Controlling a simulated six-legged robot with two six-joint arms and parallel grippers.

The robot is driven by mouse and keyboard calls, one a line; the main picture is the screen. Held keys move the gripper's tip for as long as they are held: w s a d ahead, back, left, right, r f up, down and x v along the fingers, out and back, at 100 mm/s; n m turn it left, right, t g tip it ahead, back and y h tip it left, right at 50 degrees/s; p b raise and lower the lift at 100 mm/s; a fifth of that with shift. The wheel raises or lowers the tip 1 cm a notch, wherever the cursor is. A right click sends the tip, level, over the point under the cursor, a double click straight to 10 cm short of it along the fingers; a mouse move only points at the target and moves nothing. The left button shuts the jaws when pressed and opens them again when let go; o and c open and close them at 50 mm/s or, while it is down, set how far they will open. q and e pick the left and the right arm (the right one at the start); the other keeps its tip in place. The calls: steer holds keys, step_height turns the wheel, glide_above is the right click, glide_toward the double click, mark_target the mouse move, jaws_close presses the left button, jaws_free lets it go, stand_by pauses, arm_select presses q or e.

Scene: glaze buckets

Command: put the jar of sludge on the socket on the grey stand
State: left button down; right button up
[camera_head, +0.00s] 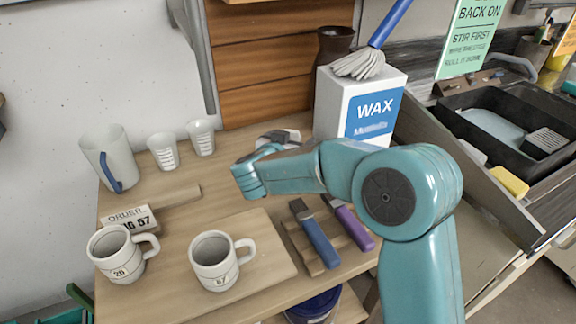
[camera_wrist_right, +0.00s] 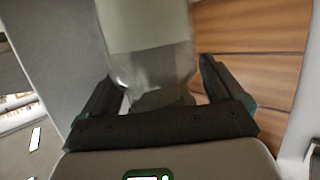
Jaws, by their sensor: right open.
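My right gripper (camera_head: 277,139) is over the back of the wooden bench in the head view, partly hidden behind my own wrist. In the right wrist view its two dark fingers (camera_wrist_right: 172,92) are apart. A blurred glassy vessel (camera_wrist_right: 150,65) with a pale greenish upper part and a grey lower end shows between and beyond them. It may be the jar of sludge; I cannot tell whether the fingers touch it. I cannot make out the jar, the grey stand or its socket in the head view. My left gripper is not in view.
Two mugs (camera_head: 214,262) (camera_head: 116,254) stand at the bench front. A pitcher (camera_head: 108,160) and two measuring cups (camera_head: 163,152) (camera_head: 201,138) stand at back left. A white WAX box (camera_head: 335,107) and brown vase (camera_head: 333,45) are behind. Tools (camera_head: 318,243) lie right; a sink (camera_head: 505,125) is beyond.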

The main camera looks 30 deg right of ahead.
jaws_close()
steer(key=shift+r, duration=0.1)
stand_by(0.4)
